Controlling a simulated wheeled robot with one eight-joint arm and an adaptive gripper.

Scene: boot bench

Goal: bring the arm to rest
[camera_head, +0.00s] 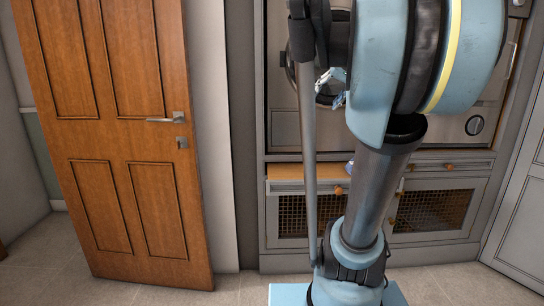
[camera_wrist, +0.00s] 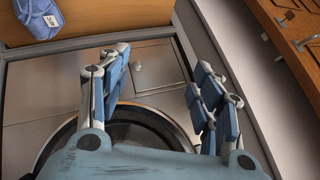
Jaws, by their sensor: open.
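My gripper (camera_wrist: 163,72) is open in the wrist view, its two blue-padded fingers spread wide with nothing between them. In the head view a small part of my gripper (camera_head: 332,86) shows behind my arm, in front of the grey unit; the rest is hidden. My arm is raised and bent, standing across the middle of the head view.
A wooden door (camera_head: 125,150) stands at the left. Ahead is a grey unit (camera_head: 286,128) with a dark round part (camera_wrist: 128,116). A blue tagged item (camera_wrist: 40,15) lies on wood.

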